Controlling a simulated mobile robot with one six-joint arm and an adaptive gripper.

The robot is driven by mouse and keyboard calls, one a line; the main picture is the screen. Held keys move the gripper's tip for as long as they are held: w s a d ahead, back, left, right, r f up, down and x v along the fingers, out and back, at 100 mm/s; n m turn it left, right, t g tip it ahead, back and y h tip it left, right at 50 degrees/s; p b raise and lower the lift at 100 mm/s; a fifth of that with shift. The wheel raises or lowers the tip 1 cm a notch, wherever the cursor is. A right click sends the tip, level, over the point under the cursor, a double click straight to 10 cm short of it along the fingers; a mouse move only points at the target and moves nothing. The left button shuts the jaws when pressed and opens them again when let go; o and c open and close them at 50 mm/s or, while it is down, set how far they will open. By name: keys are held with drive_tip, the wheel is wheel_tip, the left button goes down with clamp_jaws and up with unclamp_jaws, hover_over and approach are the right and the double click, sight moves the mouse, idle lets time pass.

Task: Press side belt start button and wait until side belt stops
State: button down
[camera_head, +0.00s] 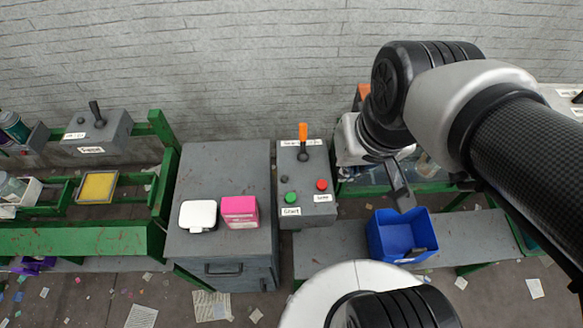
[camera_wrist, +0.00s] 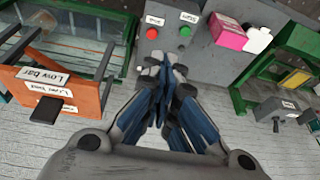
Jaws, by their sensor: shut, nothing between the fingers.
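A grey control box (camera_head: 306,183) carries a green button (camera_head: 290,197) above a "Start" label and a red button (camera_head: 321,185) to its right. An orange-handled lever (camera_head: 303,135) stands at its back. My gripper (camera_head: 402,198) is shut and empty, to the right of the box and above a blue bin. In the wrist view my gripper (camera_wrist: 165,66) points toward the box, with the green button (camera_wrist: 185,31) and red button (camera_wrist: 152,33) beyond the fingertips. The fingers look apart from both buttons. I cannot tell which belt is the side belt or whether it moves.
A grey cabinet (camera_head: 222,262) left of the box bears a white item (camera_head: 198,215) and a pink box (camera_head: 240,211). The blue bin (camera_head: 378,238) stands on a grey bench (camera_head: 325,255). An orange panel (camera_wrist: 58,92) with labels is left in the wrist view.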

drive_tip(key=w+a+f+g+p, duration=0.2)
drive_tip(key=w+a+f, duration=0.4)
drive_tip(key=w+f, duration=0.4)
wheel_tip(320, 180, down, 2)
drive_tip(key=shift+w+a+f+g+y, duration=0.1)
drive_tip(key=shift+w+a+g+y, duration=0.2)
drive_tip(key=shift+g, duration=0.4)
drive_tip(key=shift+s+a+f, duration=0.1)
drive_tip(key=shift+s, duration=0.05)
drive_tip(key=b, duration=0.5)
hover_over(292, 187)
drive_tip(key=s, duration=0.3)
drive_tip(key=f, duration=1.3)
drive_tip(key=shift+w+a+f, duration=0.1)
drive_tip(key=shift+w+f, duration=0.1)
drive_tip(key=shift+f, duration=0.2)
